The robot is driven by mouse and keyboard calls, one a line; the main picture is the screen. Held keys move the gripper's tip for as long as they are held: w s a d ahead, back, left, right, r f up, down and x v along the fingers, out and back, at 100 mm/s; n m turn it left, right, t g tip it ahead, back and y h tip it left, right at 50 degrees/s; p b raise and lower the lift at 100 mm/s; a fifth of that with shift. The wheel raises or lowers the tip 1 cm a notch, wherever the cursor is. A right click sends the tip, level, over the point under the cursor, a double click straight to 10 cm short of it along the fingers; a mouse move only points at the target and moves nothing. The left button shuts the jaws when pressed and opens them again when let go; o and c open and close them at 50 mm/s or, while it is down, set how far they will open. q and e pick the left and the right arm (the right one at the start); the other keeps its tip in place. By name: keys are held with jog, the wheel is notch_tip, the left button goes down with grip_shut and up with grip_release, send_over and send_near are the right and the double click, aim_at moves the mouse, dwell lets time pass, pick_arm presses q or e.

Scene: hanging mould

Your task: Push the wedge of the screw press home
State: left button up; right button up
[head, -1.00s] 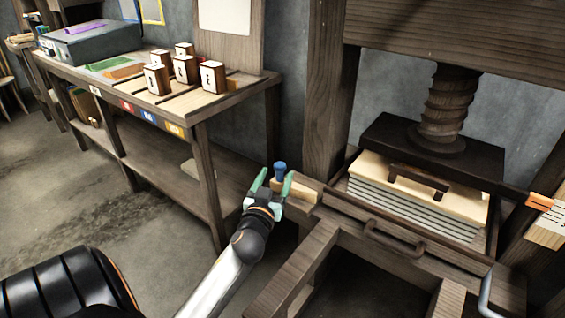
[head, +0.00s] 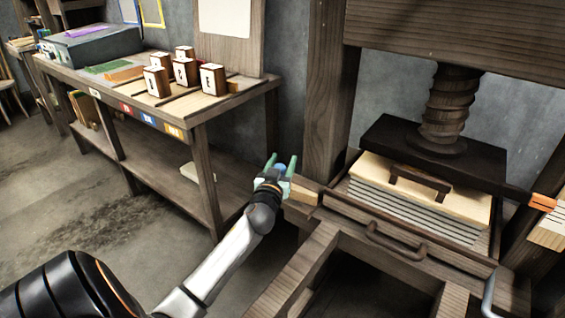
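The screw press has a dark wooden screw (head: 449,105) and a dark platen (head: 385,133) above a stack (head: 410,210) of pale and grey layers. A pale wooden wedge (head: 305,192) lies at the left end of the press bed, partly hidden by my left gripper. A blue knob (head: 281,168) shows by the wedge's left end. My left gripper (head: 280,163) has its two green fingers apart, with the knob between them in this view. Whether they touch the knob or the wedge I cannot tell. My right gripper is out of view.
A workbench (head: 190,118) on the left carries several lettered blocks (head: 184,72) and a grey box (head: 95,45). The thick press post (head: 327,100) stands just behind the wedge. An orange-tipped pale block (head: 545,225) is at the right edge. The floor (head: 60,200) at left is clear.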

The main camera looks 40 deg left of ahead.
pick_arm(q)
grip_shut()
dwell(1.1)
